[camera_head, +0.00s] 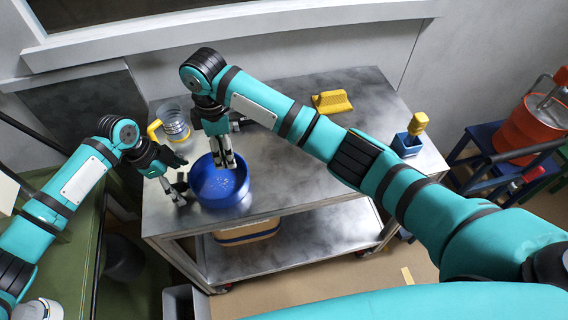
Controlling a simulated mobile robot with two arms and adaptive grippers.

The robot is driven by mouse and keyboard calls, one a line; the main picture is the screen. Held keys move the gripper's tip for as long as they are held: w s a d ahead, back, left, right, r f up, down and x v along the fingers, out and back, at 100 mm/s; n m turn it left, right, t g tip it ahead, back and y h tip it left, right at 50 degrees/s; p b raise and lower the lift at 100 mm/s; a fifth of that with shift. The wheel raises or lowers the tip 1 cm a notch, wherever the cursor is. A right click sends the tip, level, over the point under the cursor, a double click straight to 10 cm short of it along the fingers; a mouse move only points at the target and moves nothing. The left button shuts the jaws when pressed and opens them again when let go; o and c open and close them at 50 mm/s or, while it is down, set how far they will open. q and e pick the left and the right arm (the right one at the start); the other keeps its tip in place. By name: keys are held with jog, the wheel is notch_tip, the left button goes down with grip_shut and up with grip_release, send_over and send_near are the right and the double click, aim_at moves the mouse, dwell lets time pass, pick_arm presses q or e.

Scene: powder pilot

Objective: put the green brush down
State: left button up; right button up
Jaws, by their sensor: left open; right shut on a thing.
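I cannot make out a green brush in this view. My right gripper (230,165) points down at the far side of the blue bowl (222,198), with its fingertips over the inside of the bowl. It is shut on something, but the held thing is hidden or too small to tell. My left gripper (183,188) is open and empty at the left side of the bowl, close to its rim. The bowl stands on the metal cart top (295,180) near its front left and has small pale specks inside.
A clear jug with a yellow handle (174,125) stands at the back left. A yellow block-like object (332,102) lies at the back, and a yellow-handled tool stands in a blue holder (407,144) at the right. The cart's middle is bare. An orange bucket (530,125) stands beyond.

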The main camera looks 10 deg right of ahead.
jog(key=w+d, duration=0.1)
jog(key=d, duration=1.1)
send_over(298, 164)
notch_tip(298, 164, down, 9)
jog(key=shift+r, duration=0.15)
jog(key=o, duration=1.4)
notch_tip(298, 164, up, 12)
jog(key=shift+r, duration=0.1)
